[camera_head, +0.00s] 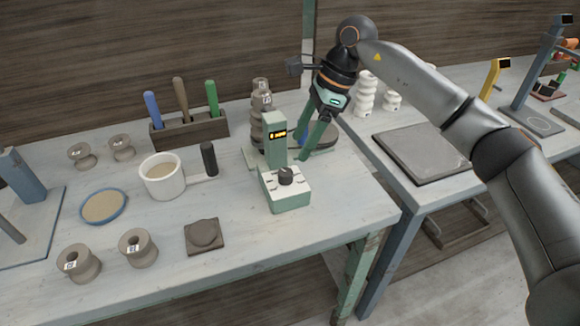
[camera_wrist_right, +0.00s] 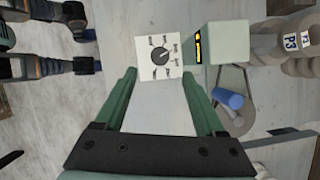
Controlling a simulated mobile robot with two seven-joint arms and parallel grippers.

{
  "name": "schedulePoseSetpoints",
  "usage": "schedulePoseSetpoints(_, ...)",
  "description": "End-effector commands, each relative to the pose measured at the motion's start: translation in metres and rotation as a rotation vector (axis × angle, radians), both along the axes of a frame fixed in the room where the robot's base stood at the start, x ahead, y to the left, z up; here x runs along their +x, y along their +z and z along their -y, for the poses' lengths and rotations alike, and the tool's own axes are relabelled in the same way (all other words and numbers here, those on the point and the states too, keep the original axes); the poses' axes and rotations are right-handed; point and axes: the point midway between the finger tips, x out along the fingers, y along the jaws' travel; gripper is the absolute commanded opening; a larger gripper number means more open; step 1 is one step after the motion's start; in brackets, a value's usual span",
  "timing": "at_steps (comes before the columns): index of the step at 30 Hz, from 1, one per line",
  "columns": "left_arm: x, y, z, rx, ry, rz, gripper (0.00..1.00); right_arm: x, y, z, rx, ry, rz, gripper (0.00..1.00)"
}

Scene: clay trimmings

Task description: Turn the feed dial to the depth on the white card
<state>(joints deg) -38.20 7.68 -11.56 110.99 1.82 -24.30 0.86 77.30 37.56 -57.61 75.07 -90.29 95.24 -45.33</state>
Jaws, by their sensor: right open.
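The feed dial (camera_head: 286,176) is a dark round knob on the white top face of a small green device (camera_head: 290,200) with a green post and a lit yellow display (camera_head: 277,135). In the right wrist view the dial (camera_wrist_right: 159,56) shows a light pointer line and marks around it, too small to read. My right gripper (camera_head: 301,152) is open, its green fingers beside the post. In the right wrist view its fingertips (camera_wrist_right: 160,76) are apart, with the dial just beyond the gap, untouched. I cannot make out a separate white card. My left gripper is not in view.
A tool rack (camera_head: 190,130) with handles stands at the back. A white mug (camera_head: 162,182), a blue-rimmed dish (camera_head: 103,206) and labelled spools (camera_head: 138,247) lie left of the device. A dark square block (camera_head: 203,237) is in front. A second table (camera_head: 470,180) stands right.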

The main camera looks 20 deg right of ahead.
Motion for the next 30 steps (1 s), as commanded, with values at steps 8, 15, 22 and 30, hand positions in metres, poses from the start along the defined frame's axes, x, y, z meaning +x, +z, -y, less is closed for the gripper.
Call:
schedulePoseSetpoints(8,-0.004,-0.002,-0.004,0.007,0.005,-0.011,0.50,0.003,-0.052,-0.022,0.003,0.002,-0.003,0.72)
schedulePoseSetpoints(15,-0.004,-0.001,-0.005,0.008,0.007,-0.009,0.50,0.005,-0.076,-0.032,0.003,0.000,0.000,0.72)
schedulePoseSetpoints(22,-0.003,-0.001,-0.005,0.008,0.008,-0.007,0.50,0.005,-0.079,-0.033,0.003,0.000,0.000,0.72)
schedulePoseSetpoints(30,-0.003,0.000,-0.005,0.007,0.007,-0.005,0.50,0.005,-0.079,-0.033,0.003,0.000,0.000,0.54)
